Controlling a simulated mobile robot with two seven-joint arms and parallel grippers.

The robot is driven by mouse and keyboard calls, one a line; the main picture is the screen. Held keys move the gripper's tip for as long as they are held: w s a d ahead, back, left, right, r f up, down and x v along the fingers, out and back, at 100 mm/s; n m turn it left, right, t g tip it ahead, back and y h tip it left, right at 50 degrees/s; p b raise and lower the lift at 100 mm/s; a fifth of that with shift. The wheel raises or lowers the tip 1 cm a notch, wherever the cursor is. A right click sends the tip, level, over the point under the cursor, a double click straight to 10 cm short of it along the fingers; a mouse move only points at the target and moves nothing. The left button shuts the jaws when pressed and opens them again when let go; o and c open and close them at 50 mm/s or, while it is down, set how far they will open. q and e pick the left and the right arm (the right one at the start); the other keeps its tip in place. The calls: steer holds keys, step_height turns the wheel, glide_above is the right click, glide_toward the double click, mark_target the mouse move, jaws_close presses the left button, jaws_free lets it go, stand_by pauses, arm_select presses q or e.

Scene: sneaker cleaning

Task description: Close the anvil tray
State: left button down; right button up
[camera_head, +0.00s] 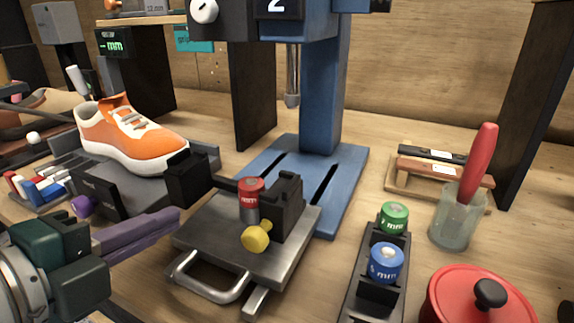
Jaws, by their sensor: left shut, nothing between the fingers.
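The anvil tray (205,222) is a grey metal plate with a bent handle (205,288) at its front. It sticks out toward me from the blue press base (345,170). A black block (288,205), a red-topped cylinder (251,192) and a yellow knob (256,239) are on it. My left gripper (172,222) comes in from the lower left, shut and empty. Its purple-grey fingers point right and their tips are near the tray's left edge, above the handle's level in the picture. I cannot tell whether they touch. My right gripper is out of view.
An orange sneaker (130,135) sits on a dark stand at the left. At the right are a black rack (372,295) with green and blue cylinders, a glass jar (456,220) with a red-handled tool, and a red pot (470,305). A blue press column (322,100) rises behind.

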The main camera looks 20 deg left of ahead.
mark_target(227, 186)
arm_select(q)
steer(key=x, duration=0.6)
steer(key=r+x, duration=0.1)
steer(key=x, duration=0.2)
steer(key=shift+w, duration=0.2)
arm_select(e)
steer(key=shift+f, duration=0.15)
